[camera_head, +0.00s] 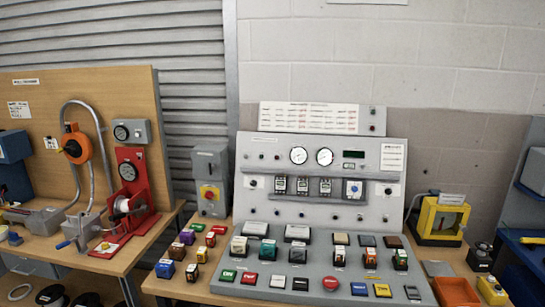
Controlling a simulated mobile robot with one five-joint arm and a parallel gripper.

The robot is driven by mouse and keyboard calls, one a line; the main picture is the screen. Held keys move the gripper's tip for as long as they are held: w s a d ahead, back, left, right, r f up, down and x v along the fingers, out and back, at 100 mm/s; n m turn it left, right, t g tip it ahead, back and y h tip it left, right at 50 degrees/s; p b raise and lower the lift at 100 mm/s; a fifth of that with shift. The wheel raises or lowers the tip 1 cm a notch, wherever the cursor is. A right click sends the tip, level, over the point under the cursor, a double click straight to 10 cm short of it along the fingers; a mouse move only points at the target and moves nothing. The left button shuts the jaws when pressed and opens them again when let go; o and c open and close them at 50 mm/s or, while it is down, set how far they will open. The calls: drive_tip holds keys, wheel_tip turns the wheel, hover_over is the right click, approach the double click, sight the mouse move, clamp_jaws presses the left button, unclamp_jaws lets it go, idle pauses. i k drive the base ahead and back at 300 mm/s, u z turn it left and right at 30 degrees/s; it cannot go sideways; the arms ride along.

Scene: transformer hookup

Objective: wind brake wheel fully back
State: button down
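No part labelled as the brake wheel can be made out at this size. On the left bench, a red stand (137,186) carries a round dark-faced dial and a pale spool or drum (120,208). An orange round housing (77,148) with a dark centre is beside a grey bent conduit (101,128) against the wooden backboard. I cannot tell whether either one holds the brake wheel or how far it is wound. My gripper is not in view.
A grey sloped control panel (268,176) with gauges and switches stands on the middle bench, with many small coloured blocks in front. A yellow-framed unit (440,218) stands at right.

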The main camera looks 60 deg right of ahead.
sight(483, 248)
drive_tip(key=z, duration=1.85)
drive_tip(key=k, duration=0.95)
drive_tip(key=z, duration=0.05)
drive_tip(key=i, duration=0.9)
drive_tip(key=z, duration=1.85)
